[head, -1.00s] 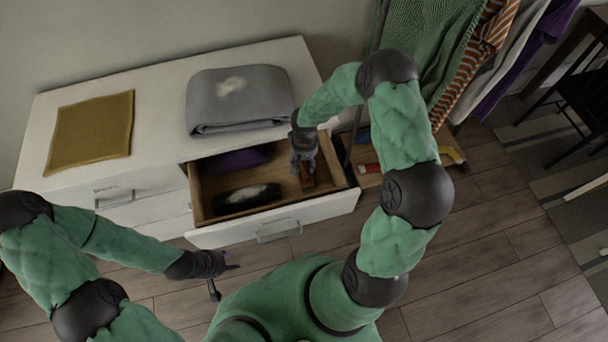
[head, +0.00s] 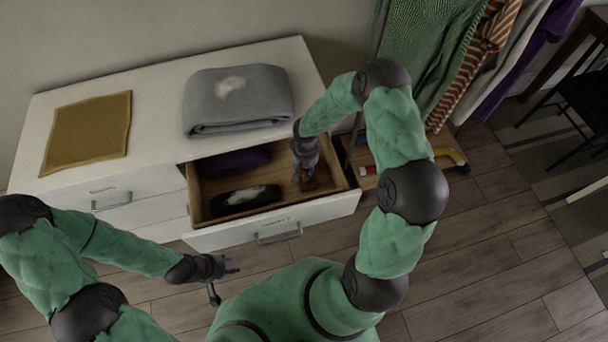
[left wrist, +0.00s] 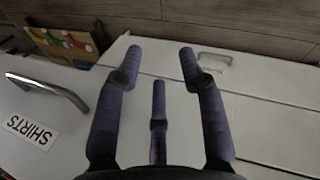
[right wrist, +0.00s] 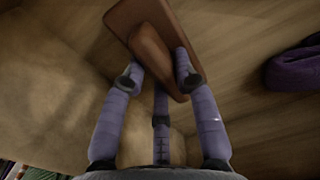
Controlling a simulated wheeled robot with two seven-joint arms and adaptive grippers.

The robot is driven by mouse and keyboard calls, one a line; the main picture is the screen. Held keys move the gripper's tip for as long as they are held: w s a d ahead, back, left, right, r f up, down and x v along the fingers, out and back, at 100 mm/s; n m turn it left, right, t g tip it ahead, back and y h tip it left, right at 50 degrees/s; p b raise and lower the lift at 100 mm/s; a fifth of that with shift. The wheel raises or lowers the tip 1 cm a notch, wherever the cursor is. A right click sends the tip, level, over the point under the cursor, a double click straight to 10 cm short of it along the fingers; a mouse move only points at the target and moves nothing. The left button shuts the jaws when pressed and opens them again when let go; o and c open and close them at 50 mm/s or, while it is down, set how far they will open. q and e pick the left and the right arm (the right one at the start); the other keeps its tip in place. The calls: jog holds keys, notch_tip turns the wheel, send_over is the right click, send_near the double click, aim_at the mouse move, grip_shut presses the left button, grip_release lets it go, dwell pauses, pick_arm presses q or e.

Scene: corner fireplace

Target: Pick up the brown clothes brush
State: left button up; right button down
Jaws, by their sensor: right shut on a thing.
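The brown clothes brush (right wrist: 150,38) is in the right part of the open drawer (head: 232,213). In the right wrist view its handle lies between the fingers of my right gripper (right wrist: 162,78). In the head view my right gripper (head: 305,176) reaches down into the drawer and is shut on the brush (head: 308,185), partly hiding it. I cannot tell whether the brush touches the drawer floor. My left gripper (head: 222,274) is open and empty in front of the drawer; its spread fingers show in the left wrist view (left wrist: 155,75).
A dark item with a whitish patch (head: 245,200) and a purple cloth (head: 236,162) lie in the drawer. A folded grey cloth (head: 238,97) and a mustard cloth (head: 88,132) lie on the white dresser top (head: 155,95). Clothes hang at the right (head: 430,50).

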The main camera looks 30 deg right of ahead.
notch_tip(320, 180, up, 10)
jog(key=p, duration=0.3)
dwell(0.3)
